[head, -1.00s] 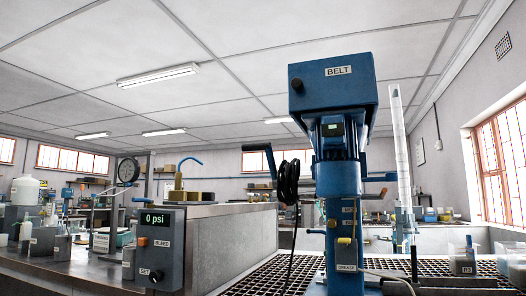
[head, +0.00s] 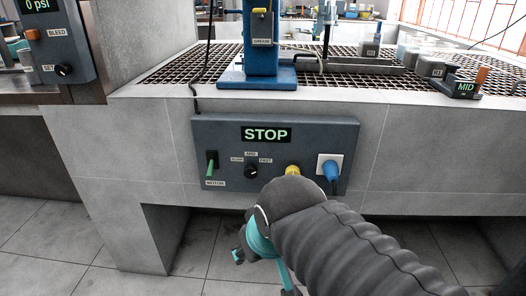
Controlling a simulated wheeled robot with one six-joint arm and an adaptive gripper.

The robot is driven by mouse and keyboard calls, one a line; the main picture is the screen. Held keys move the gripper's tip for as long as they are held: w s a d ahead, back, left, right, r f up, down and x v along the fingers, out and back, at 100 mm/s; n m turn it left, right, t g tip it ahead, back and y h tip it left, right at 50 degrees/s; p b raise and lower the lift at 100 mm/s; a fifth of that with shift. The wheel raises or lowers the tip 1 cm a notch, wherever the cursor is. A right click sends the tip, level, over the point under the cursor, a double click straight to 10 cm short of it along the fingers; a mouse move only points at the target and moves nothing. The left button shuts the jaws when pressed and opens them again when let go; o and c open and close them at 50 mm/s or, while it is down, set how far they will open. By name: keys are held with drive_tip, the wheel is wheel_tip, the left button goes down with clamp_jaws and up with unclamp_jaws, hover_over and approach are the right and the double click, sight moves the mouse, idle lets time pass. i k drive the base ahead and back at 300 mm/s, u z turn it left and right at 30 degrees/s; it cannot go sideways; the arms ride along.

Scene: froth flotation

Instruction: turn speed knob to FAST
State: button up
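The speed knob (head: 251,171) is a small black dial on the dark grey control panel (head: 225,135), with SLOW, MID and FAST labels around it. Its pointer is too small to read for certain. The panel's display (head: 266,135) reads STOP. My gripper (head: 240,256) is below the panel and apart from the knob, mostly hidden behind my own arm. Only a teal part and small dark bits show, so whether its fingers are open or shut cannot be seen.
Open floor (head: 60,235) lies below left.

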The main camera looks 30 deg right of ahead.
sight(251, 171)
drive_tip(key=u, duration=1.1)
drive_tip(key=k, duration=1.1)
drive_tip(key=z, duration=1.45)
